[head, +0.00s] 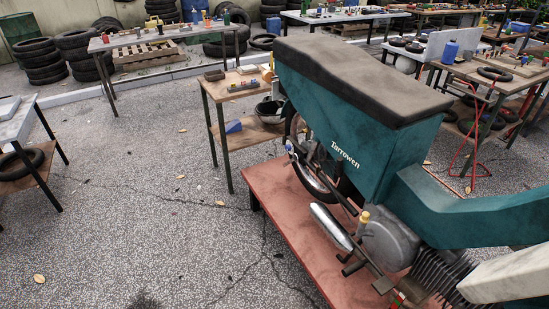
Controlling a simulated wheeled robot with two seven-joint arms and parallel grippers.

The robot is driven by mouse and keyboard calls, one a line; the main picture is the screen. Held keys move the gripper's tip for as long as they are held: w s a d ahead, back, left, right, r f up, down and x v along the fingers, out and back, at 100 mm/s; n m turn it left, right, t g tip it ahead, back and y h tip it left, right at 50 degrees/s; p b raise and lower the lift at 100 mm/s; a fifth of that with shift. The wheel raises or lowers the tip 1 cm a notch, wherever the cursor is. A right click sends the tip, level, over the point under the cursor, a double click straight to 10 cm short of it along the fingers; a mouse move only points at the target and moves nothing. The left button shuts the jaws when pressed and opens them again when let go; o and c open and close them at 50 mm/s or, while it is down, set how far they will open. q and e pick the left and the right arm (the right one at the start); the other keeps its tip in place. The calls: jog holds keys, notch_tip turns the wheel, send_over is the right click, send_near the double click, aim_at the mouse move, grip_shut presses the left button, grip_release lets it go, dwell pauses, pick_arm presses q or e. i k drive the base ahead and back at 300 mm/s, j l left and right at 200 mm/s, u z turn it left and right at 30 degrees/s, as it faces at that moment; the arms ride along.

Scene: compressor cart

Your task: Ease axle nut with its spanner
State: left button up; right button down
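A teal motorbike marked "Tarrowen" (345,155) with a dark seat (360,70) stands on a red platform (275,195). Its spoked wheel (305,165) shows partly below the bodywork, with a small blue and pale part (289,146) at its left edge. A silver exhaust (331,227) and a small yellow part (365,216) are low on the near side. I cannot make out the axle nut for certain. I cannot pick out the spanner. Neither of my grippers shows in the head view.
A small two-level bench (226,92) stands left of the bike, with small items on top and a dark bowl (270,111) and blue object (233,127) below. Longer tables and tyre stacks (73,47) line the back. A red stand (470,155) is at right. Cracked ground at left is mostly clear.

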aim_at(289, 162)
jog(key=i+j, duration=0.25)
jog(key=i, duration=0.15)
jog(key=i+j+u, duration=0.1)
jog(key=i+j, duration=0.2)
jog(key=i, duration=0.15)
jog(key=i+j, duration=0.25)
jog(key=i, duration=0.15)
jog(key=i+j+u, duration=0.1)
jog(key=i, duration=0.35)
jog(key=i+j, duration=0.35)
jog(key=i, duration=0.05)
